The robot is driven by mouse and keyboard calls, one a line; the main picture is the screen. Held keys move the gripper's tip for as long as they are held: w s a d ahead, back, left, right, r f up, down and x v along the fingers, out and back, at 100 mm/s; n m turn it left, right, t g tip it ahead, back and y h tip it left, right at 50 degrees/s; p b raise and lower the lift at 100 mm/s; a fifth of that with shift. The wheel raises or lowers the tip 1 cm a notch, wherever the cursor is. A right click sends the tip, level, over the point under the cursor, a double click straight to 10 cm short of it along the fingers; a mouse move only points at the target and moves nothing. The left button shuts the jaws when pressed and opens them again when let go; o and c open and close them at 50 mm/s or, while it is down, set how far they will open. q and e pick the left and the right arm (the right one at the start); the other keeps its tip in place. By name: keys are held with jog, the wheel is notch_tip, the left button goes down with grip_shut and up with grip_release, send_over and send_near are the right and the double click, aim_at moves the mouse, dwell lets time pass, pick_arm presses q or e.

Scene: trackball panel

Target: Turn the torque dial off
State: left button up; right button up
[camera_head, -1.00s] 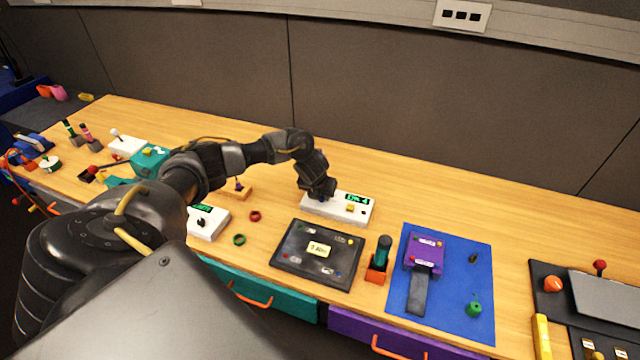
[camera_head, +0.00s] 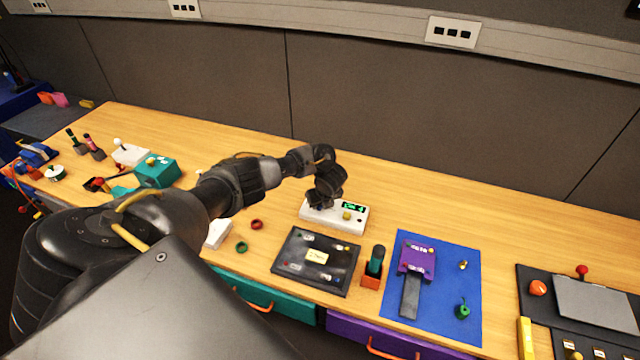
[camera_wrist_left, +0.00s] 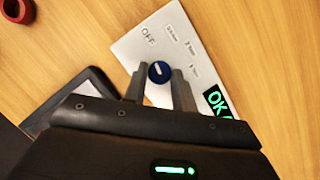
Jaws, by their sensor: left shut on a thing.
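The blue round dial (camera_wrist_left: 160,71) has a white pointer line. My left gripper (camera_wrist_left: 159,82) has its two fingers on either side of the dial and is shut on it. In the head view the gripper (camera_head: 318,203) hides the dial. My right gripper is not in view.
A black tray-like panel (camera_head: 285,270) stands in front of the white box. A red ring (camera_head: 257,224) and a green ring (camera_head: 241,247) lie to the left. A dark green-handled tool (camera_head: 375,260) stands at the right, beside a blue mat (camera_head: 462,295). The table behind the box is clear.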

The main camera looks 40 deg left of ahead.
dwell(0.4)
pick_arm(q)
jog(key=o, duration=1)
jog(key=shift+r, duration=0.1)
jog(key=shift+p+v, duration=2.1)
jog(key=shift+v, duration=3.2)
